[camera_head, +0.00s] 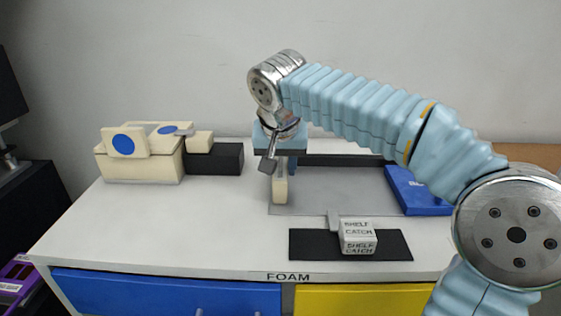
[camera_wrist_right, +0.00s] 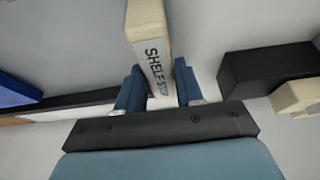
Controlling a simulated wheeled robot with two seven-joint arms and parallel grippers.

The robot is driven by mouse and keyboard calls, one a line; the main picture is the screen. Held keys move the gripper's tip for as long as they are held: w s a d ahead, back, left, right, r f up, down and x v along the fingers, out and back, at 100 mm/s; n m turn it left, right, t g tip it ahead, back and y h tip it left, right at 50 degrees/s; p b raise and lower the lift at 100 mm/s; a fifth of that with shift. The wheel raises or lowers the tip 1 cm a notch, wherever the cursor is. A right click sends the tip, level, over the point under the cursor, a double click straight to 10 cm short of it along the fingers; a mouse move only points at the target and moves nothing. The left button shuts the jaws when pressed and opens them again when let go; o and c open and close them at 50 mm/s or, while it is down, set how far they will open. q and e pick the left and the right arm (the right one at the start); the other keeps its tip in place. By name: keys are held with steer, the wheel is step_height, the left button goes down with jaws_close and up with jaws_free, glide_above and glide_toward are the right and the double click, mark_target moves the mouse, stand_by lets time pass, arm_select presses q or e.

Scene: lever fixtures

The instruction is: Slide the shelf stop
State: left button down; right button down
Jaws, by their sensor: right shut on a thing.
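The shelf stop (camera_head: 280,190) is a cream upright block at the left end of the grey plate (camera_head: 345,188). In the right wrist view, the shelf stop (camera_wrist_right: 150,45) shows part of its "SHELF S..." lettering. My right gripper (camera_head: 283,168) points down over it, and its two blue fingers (camera_wrist_right: 160,88) are shut on it from both sides. The gripper body and wrist hide the top of the stop in the head view. My left gripper is in neither view.
A grey block labelled "SHELF CATCH" (camera_head: 357,238) sits on a black base (camera_head: 305,245) in front of the plate. A blue block (camera_head: 415,192) stands at the plate's right. A cream fixture with blue discs (camera_head: 140,160) and a black block (camera_head: 225,159) stand left. White table between is clear.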

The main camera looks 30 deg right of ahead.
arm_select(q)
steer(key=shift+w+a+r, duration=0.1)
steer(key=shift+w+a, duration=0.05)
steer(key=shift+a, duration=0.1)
arm_select(e)
steer(key=shift+w+a+r, duration=0.1)
steer(key=shift+w+a, duration=0.05)
steer(key=shift+a, duration=0.1)
steer(key=c, duration=0.8)
jaws_free()
steer(key=shift+w+a, duration=0.1)
steer(key=shift+a, duration=0.05)
arm_select(q)
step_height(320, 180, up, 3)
steer(key=p, duration=0.2)
steer(key=shift+p, duration=0.35)
arm_select(e)
steer(key=v, duration=1.3)
steer(key=shift+r, duration=0.3)
